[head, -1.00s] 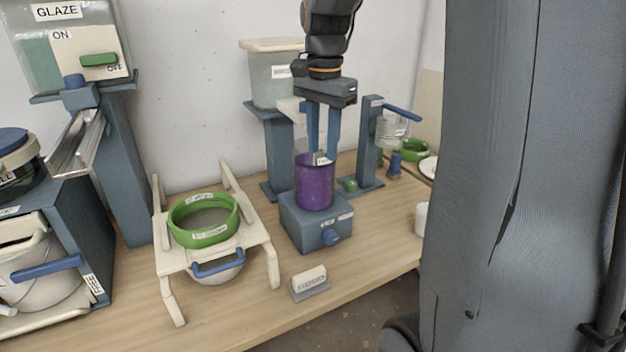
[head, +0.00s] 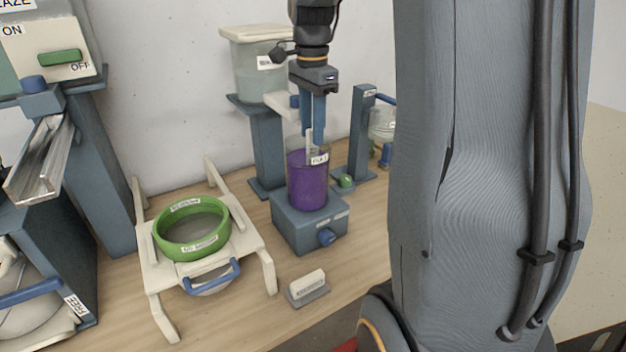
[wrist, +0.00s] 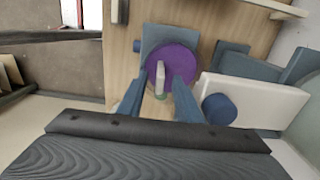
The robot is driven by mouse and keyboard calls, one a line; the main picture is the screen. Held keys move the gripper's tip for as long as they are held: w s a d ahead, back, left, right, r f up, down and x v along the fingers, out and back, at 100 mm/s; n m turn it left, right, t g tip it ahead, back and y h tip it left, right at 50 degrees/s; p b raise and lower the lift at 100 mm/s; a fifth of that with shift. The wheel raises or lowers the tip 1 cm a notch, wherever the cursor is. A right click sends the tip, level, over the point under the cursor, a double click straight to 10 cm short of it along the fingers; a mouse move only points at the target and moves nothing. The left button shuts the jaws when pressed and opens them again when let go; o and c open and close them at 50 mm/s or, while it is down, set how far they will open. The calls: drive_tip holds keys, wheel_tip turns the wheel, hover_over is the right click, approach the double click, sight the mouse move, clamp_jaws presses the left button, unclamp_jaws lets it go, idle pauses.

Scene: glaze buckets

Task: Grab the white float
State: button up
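The white float (wrist: 160,76) shows in the wrist view as a narrow upright white piece over the purple glaze (wrist: 170,62). In the head view its pale stem (head: 309,140) rises from the clear container of purple glaze (head: 307,185), beside a small white label. My gripper (head: 312,138) points down at the container's mouth. In the wrist view its two blue fingers (wrist: 160,88) stand apart, one on each side of the float, with gaps visible. The float's lower part is hidden in the glaze.
The container stands on a blue-grey base with a blue knob (head: 327,237). A tank on a post (head: 262,75) is close behind, and another post (head: 361,135) stands to the right. A white stand with a green ring (head: 192,240) is at left.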

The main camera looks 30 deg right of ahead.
drive_tip(key=shift+f, duration=0.7)
clamp_jaws()
drive_tip(key=shift+r, duration=0.1)
